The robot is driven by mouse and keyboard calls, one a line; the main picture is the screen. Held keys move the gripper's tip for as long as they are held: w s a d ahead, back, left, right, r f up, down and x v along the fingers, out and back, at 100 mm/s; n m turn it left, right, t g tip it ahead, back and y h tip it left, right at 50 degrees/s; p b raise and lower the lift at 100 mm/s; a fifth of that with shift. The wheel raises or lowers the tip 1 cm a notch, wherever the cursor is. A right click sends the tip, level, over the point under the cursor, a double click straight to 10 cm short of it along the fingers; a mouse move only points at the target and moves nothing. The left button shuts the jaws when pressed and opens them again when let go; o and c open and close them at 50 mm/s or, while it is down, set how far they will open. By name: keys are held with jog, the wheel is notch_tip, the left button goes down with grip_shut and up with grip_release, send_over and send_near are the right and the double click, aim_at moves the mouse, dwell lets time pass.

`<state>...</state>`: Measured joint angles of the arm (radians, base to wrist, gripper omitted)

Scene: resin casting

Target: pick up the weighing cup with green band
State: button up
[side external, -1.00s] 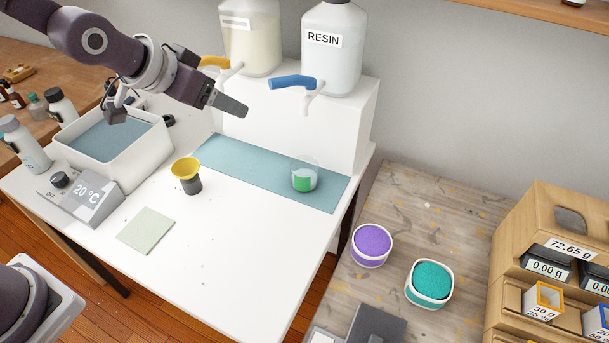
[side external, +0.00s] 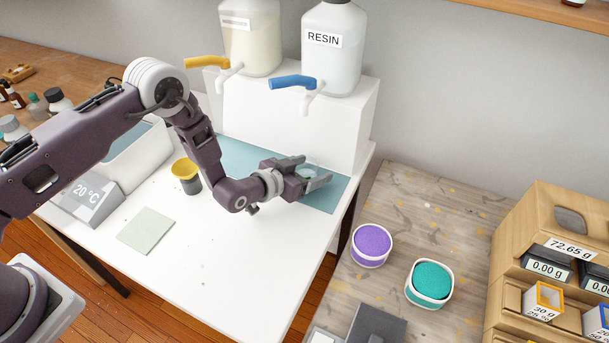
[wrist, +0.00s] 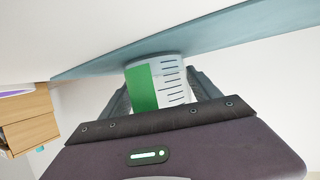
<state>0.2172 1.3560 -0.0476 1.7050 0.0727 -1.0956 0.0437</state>
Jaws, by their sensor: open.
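I cannot tell whether either finger touches the cup.
Two bottles with a yellow tap (side external: 206,62) and a blue tap (side external: 292,82) stand on a white block (side external: 340,125) behind the mat. A dark cup with a yellow rim (side external: 186,172) stands left of my forearm.

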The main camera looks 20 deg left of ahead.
jog(key=shift+w+d+f, duration=0.15)
jog(key=shift+w+f, duration=0.05)
jog(key=shift+w, duration=0.2)
jog(key=shift+r, duration=0.1)
jog(key=c, duration=1.3)
